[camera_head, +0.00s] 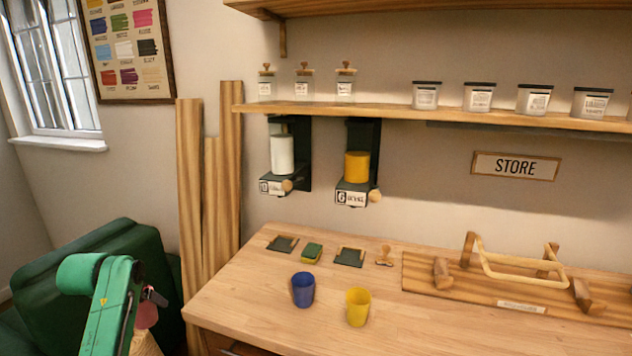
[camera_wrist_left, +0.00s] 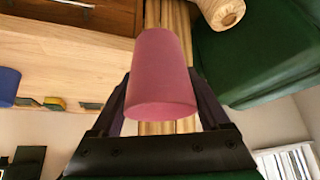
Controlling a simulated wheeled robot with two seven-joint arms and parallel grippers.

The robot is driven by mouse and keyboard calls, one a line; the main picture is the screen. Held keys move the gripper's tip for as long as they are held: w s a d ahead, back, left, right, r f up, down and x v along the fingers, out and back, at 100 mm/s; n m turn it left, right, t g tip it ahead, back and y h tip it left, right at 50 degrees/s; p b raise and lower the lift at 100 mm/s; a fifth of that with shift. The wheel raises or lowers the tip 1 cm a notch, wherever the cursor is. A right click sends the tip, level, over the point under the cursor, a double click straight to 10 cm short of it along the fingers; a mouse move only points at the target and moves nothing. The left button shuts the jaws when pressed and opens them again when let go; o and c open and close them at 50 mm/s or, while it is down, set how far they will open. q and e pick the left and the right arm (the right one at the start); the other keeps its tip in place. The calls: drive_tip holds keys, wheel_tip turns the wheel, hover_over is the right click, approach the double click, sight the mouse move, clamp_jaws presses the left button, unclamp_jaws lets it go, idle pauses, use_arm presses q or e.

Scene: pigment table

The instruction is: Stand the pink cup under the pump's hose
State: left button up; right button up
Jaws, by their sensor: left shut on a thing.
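The pink cup (camera_head: 147,314) is in my left gripper (camera_head: 152,298), at the lower left of the head view, left of the table. In the left wrist view the pink cup (camera_wrist_left: 162,75) sits between the two dark fingers of my left gripper (camera_wrist_left: 162,100), which is shut on it. My own green arm partly hides the cup in the head view. I cannot make out a pump or a hose in either view. My right gripper is not in view.
A blue cup (camera_head: 303,289) and a yellow cup (camera_head: 358,307) stand on the wooden table (camera_head: 245,306). A wooden rack (camera_head: 520,265) lies at the right. Two dispensers (camera_head: 283,155) (camera_head: 357,165) hang on the wall. A green armchair (camera_head: 50,270) stands left of the table.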

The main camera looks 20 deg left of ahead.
use_arm(q)
drive_tip(key=d+f+m+h, duration=0.15)
drive_tip(key=d+f, duration=0.25)
drive_tip(key=d, duration=0.5)
drive_tip(key=d+f+m+h, duration=0.1)
drive_tip(key=d+f+m, duration=0.1)
drive_tip(key=d+f, duration=0.5)
drive_tip(key=s+d+r+m, duration=0.1)
drive_tip(key=s+d, duration=0.1)
drive_tip(key=d, duration=0.9)
drive_tip(key=s+d, duration=0.3)
drive_tip(key=d, duration=0.8)
drive_tip(key=shift+r+m+t, duration=0.3)
drive_tip(key=shift+r+m, duration=0.05)
drive_tip(key=shift+d, duration=0.15)
